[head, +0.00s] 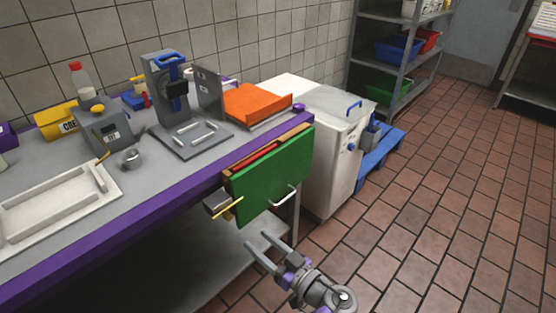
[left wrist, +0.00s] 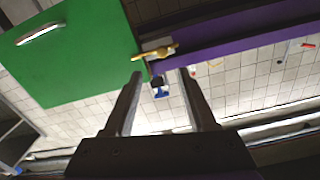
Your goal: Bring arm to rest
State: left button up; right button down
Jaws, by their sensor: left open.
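My left gripper (head: 259,241) is in the lower middle of the head view, in front of the purple-edged counter and a little below the green panel (head: 272,170). Its two fingers are spread apart with nothing between them. In the left wrist view the open left gripper (left wrist: 159,74) points toward a brass-coloured handle (left wrist: 158,52). The green panel (left wrist: 65,50) is at the upper left there. The gripper looks apart from both. My right gripper is in neither view.
The counter (head: 160,205) carries a white tray (head: 50,215), a grey press (head: 168,90) and an orange block (head: 256,103). The panel has a silver handle (head: 284,196) and stands out at the counter's front. A white cabinet (head: 335,150) is beyond. The tiled floor (head: 450,200) at right is clear.

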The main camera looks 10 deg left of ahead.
pick_arm(q)
jog(key=shift+a, duration=0.1)
jog(key=s+a+f+m+g+h, duration=0.2)
jog(key=s+a+f+g+h, duration=0.15)
jog(key=a, duration=0.25)
jog(key=s+a+f+m+g+h, duration=0.2)
jog(key=s+a+m, duration=0.15)
jog(key=a, duration=0.25)
jog(key=s+d+f+m+g+h, duration=0.1)
jog(key=s+f+h, duration=0.1)
jog(key=s+h, duration=0.35)
jog(key=s+d+f+m+h, duration=0.2)
jog(key=s+h, duration=0.1)
jog(key=s, duration=0.5)
notch_tip(320, 180, up, 24)
jog(key=w+p, duration=0.1)
jog(key=p, duration=2)
jog(key=shift+w+r+t, duration=0.15)
jog(key=shift+w+t, duration=0.1)
jog(key=shift+t, duration=0.2)
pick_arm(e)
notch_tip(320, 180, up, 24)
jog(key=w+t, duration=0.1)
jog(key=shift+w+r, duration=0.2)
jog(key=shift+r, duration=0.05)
pick_arm(q)
jog(key=shift+s, duration=0.1)
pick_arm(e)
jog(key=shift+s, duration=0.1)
